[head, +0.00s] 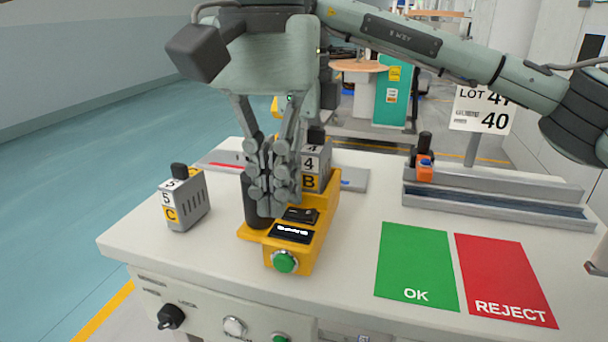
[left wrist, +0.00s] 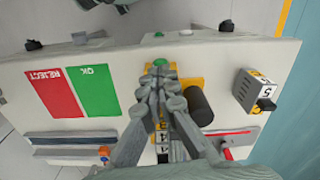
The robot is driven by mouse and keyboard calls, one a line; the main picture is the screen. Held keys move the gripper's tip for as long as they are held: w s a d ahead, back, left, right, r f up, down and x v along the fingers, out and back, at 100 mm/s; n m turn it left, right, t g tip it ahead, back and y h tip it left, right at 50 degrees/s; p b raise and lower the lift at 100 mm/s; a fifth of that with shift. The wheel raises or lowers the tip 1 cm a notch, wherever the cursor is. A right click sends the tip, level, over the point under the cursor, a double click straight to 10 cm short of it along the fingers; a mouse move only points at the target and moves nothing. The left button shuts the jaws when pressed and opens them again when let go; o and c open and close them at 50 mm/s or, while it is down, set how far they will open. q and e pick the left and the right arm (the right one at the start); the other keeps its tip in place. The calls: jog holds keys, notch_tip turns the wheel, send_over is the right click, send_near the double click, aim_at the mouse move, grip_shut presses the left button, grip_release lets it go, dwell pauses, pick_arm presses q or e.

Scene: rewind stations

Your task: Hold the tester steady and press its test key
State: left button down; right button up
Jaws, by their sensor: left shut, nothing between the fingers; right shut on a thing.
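The yellow tester (head: 322,233) stands on the white table, with a dark display and a round green button (head: 285,262) at its front end. The grey block marked B (head: 319,160) sits at its back. A dark upright cylinder (head: 256,207) is at its left side. My left gripper (head: 272,205) is shut and empty, pointing down just over the tester, close to the display end; contact is unclear. In the left wrist view its fingertips (left wrist: 159,72) are beside the green button (left wrist: 159,62). My right gripper cannot be made out; an arm of mine crosses the upper right.
A grey block marked C (head: 184,203) stands to the left. A green OK mat (head: 417,262) and a red REJECT mat (head: 503,275) lie to the right. Behind them are a grey rail (head: 500,208) with an orange piece (head: 425,173) and a LOT sign (head: 482,110).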

pick_arm(q)
jog(key=s+d+f+m+g+h, duration=0.2)
jog(key=s+d+f+g+h, duration=0.3)
jog(key=s+d+f+g, duration=0.45)
jog(key=s+d+r+n+g+h, duration=0.1)
jog(key=s+r+n+g+h, duration=0.1)
jog(key=s+r+g+h, duration=0.45)
jog(key=w+a+n+t+h, duration=0.3)
jog(key=a+n+t+h, duration=0.2)
jog(key=n+t+h, duration=0.8)
jog(key=w+a+f+n+t+y, duration=0.1)
jog(key=a+f+n+t+y, duration=0.3)
jog(key=n+t, duration=0.6)
jog(key=w+a+f+n+t+y, duration=0.1)
jog(key=a+f+n+t+y, duration=0.3)
jog(key=n+t, duration=0.7)
jog(key=a+f+t, duration=0.1)
jog(key=t, duration=0.2)
jog(key=shift+w+a+f+n, duration=0.2)
jog(key=shift+a+f+n, duration=0.1)
jog(key=shift+f, duration=0.1)
jog(key=shift+w+y, duration=0.1)
jog(key=shift+y, duration=0.15)
